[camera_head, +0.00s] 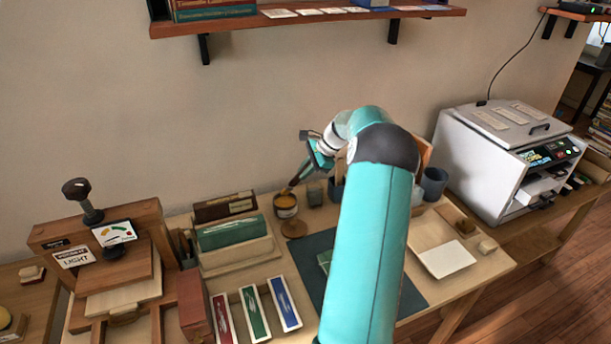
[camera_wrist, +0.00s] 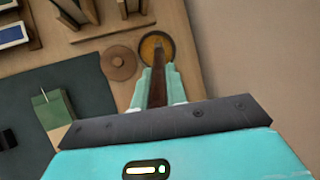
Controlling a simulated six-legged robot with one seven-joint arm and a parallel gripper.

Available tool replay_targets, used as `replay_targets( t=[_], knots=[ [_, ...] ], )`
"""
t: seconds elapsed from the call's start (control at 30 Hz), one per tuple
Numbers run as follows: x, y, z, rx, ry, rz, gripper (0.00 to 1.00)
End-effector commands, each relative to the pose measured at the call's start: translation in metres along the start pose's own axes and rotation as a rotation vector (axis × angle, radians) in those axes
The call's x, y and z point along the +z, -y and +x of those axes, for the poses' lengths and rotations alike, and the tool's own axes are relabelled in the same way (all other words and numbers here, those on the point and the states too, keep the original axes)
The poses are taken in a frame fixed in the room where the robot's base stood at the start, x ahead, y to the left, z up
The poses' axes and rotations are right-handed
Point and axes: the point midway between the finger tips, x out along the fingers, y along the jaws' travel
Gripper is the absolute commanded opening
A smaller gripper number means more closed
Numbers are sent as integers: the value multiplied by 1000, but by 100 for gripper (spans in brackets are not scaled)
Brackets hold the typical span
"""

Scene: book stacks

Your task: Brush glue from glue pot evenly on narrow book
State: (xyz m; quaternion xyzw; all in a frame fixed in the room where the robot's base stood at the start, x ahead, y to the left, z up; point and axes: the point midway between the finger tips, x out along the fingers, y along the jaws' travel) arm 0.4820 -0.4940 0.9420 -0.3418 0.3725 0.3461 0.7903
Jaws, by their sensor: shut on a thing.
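The glue pot (camera_head: 286,208) stands open near the back of the workbench, and its amber glue shows in the wrist view (camera_wrist: 153,43). My gripper (camera_head: 317,162) is shut on the brush (camera_head: 298,180), above and to the right of the pot. In the wrist view, my gripper (camera_wrist: 157,88) holds the brown brush (camera_wrist: 157,92) with its tip at the pot's mouth; I cannot tell how deep it is. A small green book (camera_wrist: 53,113), likely the narrow book, is on the dark mat. In the head view my arm partly hides this book (camera_head: 323,261).
A round wooden disc (camera_head: 294,228) lies beside the pot. The dark mat (camera_head: 308,246) covers the bench middle. A wooden press (camera_head: 110,260) and several coloured books (camera_head: 253,312) are left; a white machine (camera_head: 505,165) is right. A shelf (camera_head: 310,22) hangs above.

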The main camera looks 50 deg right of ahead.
Motion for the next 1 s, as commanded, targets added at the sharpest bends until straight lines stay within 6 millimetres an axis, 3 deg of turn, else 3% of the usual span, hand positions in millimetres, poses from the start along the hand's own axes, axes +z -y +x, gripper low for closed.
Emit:
replay_targets(
  t=[0.5,1.0],
  knots=[
    [17,10,-29,-2,0,0,0],
    [17,9,-30,-1,0,1,0]
  ],
)
